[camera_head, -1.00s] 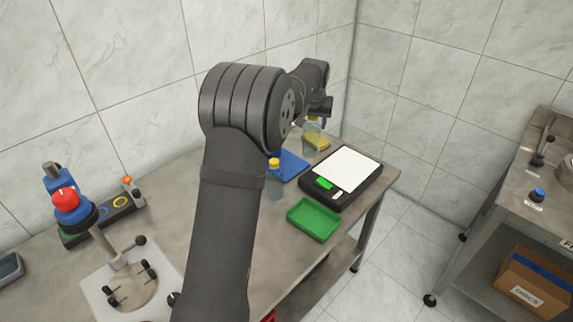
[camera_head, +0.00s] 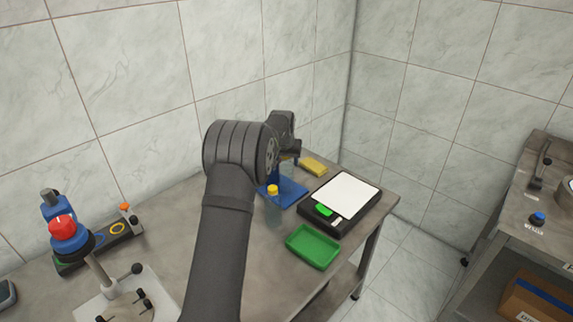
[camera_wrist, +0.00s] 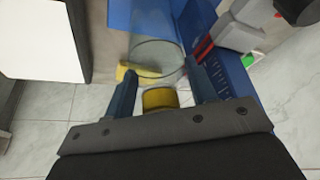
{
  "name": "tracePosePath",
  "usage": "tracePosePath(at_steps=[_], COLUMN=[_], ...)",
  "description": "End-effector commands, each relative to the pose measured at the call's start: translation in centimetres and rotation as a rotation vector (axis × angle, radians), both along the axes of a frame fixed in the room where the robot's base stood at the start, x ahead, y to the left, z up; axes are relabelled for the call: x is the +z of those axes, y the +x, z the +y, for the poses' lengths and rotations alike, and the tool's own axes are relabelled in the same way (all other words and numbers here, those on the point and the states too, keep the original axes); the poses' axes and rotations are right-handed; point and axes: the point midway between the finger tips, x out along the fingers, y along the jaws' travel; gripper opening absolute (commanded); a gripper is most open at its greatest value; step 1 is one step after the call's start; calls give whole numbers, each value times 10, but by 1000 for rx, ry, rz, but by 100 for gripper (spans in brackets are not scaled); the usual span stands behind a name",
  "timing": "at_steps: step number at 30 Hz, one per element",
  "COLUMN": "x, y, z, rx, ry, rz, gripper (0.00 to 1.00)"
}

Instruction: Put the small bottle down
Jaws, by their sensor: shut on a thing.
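My gripper (camera_head: 289,157) is shut on a small clear bottle (camera_head: 287,169), partly hidden by my arm in the head view. In the wrist view, its yellow cap (camera_wrist: 160,99) is between the fingers, and its see-through body (camera_wrist: 157,57) extends beyond them. The bottle is over the back part of a blue mat (camera_head: 291,195). I cannot tell whether its base touches the mat.
Another clear bottle (camera_head: 274,212) with a yellow cap stands beside my arm. A yellow sponge (camera_head: 314,166) lies behind the mat. A scale (camera_head: 342,196) stands to the right and a green tray (camera_head: 313,247) in front. The bench edge is close beyond them.

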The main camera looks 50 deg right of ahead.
Motion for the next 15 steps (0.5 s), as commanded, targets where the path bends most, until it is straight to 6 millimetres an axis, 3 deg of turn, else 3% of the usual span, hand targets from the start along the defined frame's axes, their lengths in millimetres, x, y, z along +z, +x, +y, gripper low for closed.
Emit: tracePosePath(at_steps=[3,14,15], x=[-15,-19,-20], y=[0,0,0], z=[0,0,0], rx=[0,0,0], ry=[0,-1,0], rz=[0,-1,0], gripper=[5,5,55])
